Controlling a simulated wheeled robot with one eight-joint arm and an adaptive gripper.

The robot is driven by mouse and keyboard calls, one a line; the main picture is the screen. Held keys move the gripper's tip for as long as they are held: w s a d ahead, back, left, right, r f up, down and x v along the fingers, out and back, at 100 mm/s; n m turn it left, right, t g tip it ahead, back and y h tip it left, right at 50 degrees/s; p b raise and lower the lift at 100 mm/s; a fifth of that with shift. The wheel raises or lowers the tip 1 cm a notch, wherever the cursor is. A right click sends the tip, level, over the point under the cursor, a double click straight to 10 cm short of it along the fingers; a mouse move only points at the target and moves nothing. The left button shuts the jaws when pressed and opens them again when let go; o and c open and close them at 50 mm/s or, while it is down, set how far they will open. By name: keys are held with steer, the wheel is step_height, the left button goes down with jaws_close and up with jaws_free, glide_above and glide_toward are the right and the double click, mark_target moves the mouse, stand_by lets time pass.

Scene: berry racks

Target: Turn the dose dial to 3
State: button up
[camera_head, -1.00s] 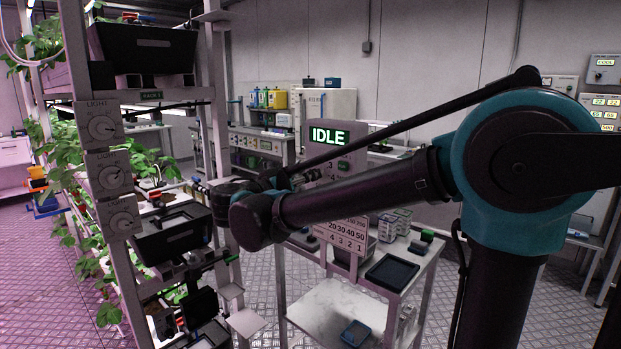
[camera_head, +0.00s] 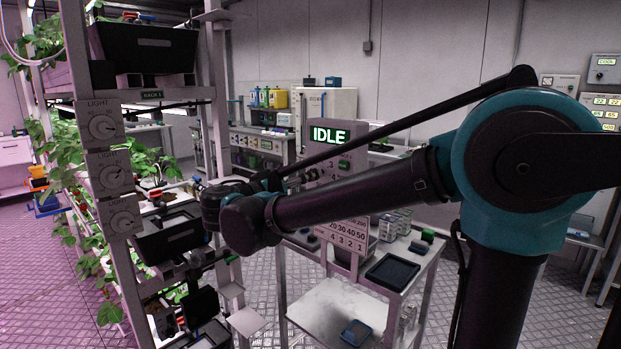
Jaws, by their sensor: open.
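A pale grey panel stands in the middle behind my arm, with a lit display (camera_head: 330,135) reading IDLE in green. Small digits, among them a 3 and a 4, show on the panel face (camera_head: 345,160) below the display. My arm crosses in front of the panel and covers much of its face. I cannot make out the dose dial or its setting. My gripper (camera_head: 211,203) is at the dark far end of my arm, left of the panel and close in view to the rack. It is open; its fingers are hard to make out.
A plant rack on the left carries several LIGHT dials (camera_head: 103,126) and black bins (camera_head: 150,48). A white cart (camera_head: 330,305) below the panel holds a dark tray (camera_head: 392,271) and a blue tray (camera_head: 356,332). Floor is clear at lower right.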

steer(key=v, duration=0.9)
steer(key=shift+s+a, duration=0.2)
steer(key=shift+s, duration=0.05)
